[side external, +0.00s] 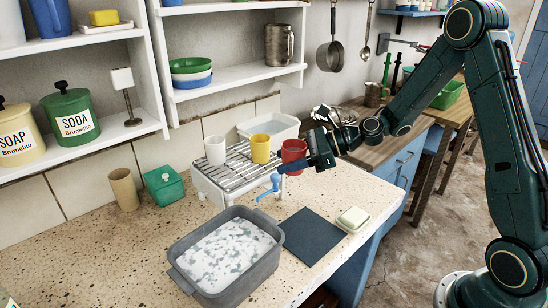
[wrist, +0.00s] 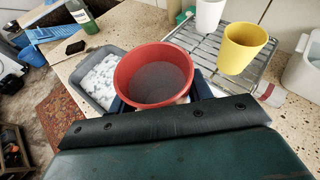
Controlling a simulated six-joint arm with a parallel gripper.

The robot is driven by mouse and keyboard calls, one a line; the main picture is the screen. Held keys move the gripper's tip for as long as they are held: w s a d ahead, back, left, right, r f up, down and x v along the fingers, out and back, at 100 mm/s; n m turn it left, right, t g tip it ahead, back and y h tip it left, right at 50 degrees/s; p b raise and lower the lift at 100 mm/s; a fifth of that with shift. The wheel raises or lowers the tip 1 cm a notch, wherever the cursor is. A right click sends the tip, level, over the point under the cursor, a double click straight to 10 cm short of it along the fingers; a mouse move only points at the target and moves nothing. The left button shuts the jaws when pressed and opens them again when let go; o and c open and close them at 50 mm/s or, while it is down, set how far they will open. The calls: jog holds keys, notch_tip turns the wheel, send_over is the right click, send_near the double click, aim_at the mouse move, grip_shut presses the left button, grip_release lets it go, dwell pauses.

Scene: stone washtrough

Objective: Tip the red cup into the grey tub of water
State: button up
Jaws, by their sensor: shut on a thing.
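The red cup (side external: 293,151) is at the right end of the wire rack in the side view, upright. My gripper (side external: 306,160) is shut on it from the right. In the wrist view the red cup (wrist: 153,78) shows its open mouth and a greyish inside; whether it holds anything is hard to tell. The gripper's fingers are mostly hidden behind the cup and my wrist. The grey tub (side external: 225,254) stands on the speckled counter in front of the rack, with white, patchy foam over its water. It also shows left of the cup in the wrist view (wrist: 82,89).
A yellow cup (side external: 260,149) and a white cup (side external: 215,150) stand on the wire rack (side external: 238,176), left of the red cup. A blue tap (side external: 271,187) sits between rack and tub. A dark mat (side external: 312,236) and soap dish (side external: 353,219) lie right of the tub.

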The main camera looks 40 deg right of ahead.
jog(key=a+f+n+g+y, duration=0.1)
jog(key=a+f+n+g, duration=0.1)
jog(key=a, duration=0.6)
jog(key=a+f+n+g+y, duration=0.2)
jog(key=a+f+n+g, duration=0.1)
jog(key=a+f, duration=0.3)
jog(key=shift+w+a+n+g, duration=0.15)
jog(key=shift+a+n+g, duration=0.2)
jog(key=shift+a, duration=0.6)
jog(key=shift+r+n+h, duration=0.1)
jog(key=shift+n+h, duration=0.3)
jog(key=shift+n, duration=0.15)
jog(key=shift+r, duration=0.1)
jog(key=shift+n+t+h, duration=0.6)
jog(key=shift+t, duration=0.05)
jog(key=shift+n+t+h, duration=0.4)
jog(key=shift+n+h, duration=0.1)
jog(key=shift+h, duration=0.1)
